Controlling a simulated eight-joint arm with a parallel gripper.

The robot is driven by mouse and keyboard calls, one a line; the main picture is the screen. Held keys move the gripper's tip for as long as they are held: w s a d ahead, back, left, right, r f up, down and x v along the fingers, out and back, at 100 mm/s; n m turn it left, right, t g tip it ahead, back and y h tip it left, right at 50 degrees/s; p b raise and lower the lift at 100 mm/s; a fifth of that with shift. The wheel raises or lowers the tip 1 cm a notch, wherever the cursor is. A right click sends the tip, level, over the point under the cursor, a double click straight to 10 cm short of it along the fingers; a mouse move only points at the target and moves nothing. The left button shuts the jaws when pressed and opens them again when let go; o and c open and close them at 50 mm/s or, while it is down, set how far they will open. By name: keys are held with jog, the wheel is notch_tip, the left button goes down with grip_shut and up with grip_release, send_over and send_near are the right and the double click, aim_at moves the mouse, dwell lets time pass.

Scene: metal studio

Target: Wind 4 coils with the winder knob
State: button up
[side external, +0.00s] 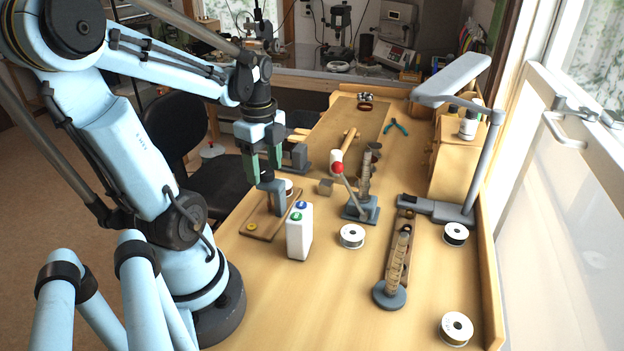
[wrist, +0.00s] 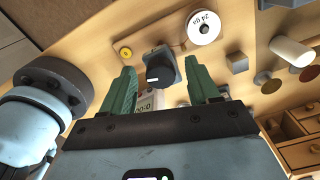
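The winder stands on a wooden board (side external: 262,222) with a blue-grey upright (side external: 279,196). A white spool marked "24 ga" (wrist: 204,27) sits on the board beside it, and a yellow button (wrist: 126,53) is on the other side. The dark winder knob (wrist: 158,74), with a white mark on its face, shows between my fingers in the wrist view. My gripper (wrist: 159,66) is open, its green fingers on either side of the knob with gaps visible. In the side view my gripper (side external: 262,172) points down over the winder. A display with digits (wrist: 148,102) is partly hidden.
A red-knobbed lever device (side external: 360,208), white spools (side external: 351,236) and a round-based stand (side external: 390,294) are further right. The front bench area is mostly clear.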

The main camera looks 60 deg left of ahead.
aim_at(265, 170)
notch_tip(265, 170, up, 12)
dwell(0.9)
jog(key=w+d+f+n+t, duration=0.2)
jog(key=w+d+n, duration=0.1)
jog(key=d, duration=0.3)
jog(key=w+d+f+n+t, duration=0.2)
jog(key=w+d+f+n, duration=0.1)
jog(key=d+n, duration=0.2)
jog(key=w+d+f+n+t, duration=0.3)
jog(key=w+d+n, duration=0.1)
jog(key=d, duration=0.3)
jog(key=shift+f, duration=0.25)
jog(key=shift+o, duration=0.3)
